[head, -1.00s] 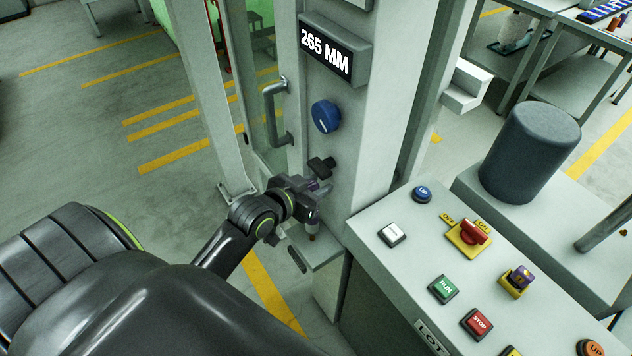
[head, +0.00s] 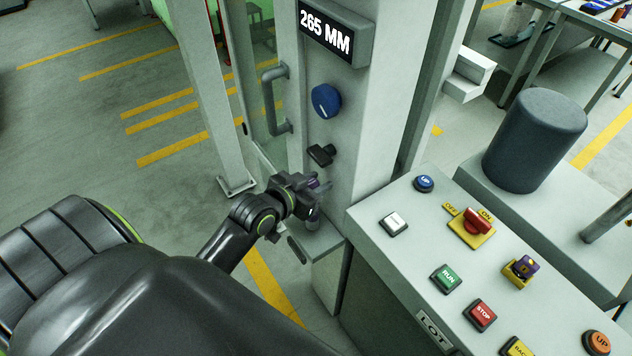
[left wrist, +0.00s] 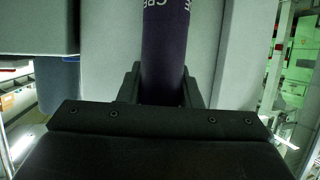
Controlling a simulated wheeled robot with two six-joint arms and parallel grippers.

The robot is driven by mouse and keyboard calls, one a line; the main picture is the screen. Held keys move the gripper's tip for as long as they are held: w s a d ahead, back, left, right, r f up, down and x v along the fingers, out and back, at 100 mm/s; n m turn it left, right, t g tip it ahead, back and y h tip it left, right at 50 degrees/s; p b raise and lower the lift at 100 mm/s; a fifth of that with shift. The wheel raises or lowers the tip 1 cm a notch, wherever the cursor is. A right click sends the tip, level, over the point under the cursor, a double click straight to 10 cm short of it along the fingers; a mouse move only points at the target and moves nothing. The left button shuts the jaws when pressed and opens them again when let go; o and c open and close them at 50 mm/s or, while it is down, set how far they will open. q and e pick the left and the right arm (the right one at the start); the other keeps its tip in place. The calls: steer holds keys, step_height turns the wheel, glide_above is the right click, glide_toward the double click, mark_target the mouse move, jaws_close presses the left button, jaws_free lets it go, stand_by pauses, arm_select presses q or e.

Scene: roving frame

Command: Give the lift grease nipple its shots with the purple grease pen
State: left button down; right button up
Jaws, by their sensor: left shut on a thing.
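My left gripper (head: 312,188) is shut on the purple grease pen, beside the front of the grey lift column (head: 365,130). In the head view the pen (head: 313,184) shows as a small purple patch between the fingers, with a grey lower end pointing down at a small ledge (head: 325,240). In the left wrist view the pen's purple barrel (left wrist: 164,45) stands upright between the dark fingers, with part of its white lettering showing. I cannot make out the grease nipple or tell whether the pen touches it. My right gripper is not in view.
Above the gripper the column carries a black knob (head: 321,154), a blue knob (head: 326,101) and a display (head: 326,32) reading 265 MM. A control panel (head: 405,265) with several buttons stands close on the right. A dark cylinder (head: 535,140) is behind it.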

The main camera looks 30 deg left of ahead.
arm_select(q)
steer(key=shift+f+b, duration=0.7)
steer(key=shift+f, duration=0.3)
steer(key=shift+r+p, duration=0.35)
steer(key=shift+p, duration=0.05)
stand_by(0.5)
steer(key=shift+f, duration=0.35)
steer(key=shift+r, duration=0.35)
stand_by(0.5)
steer(key=shift+f, duration=0.35)
stand_by(0.5)
steer(key=shift+r, duration=0.15)
steer(key=shift+r+p, duration=0.35)
steer(key=shift+p, duration=0.15)
stand_by(0.3)
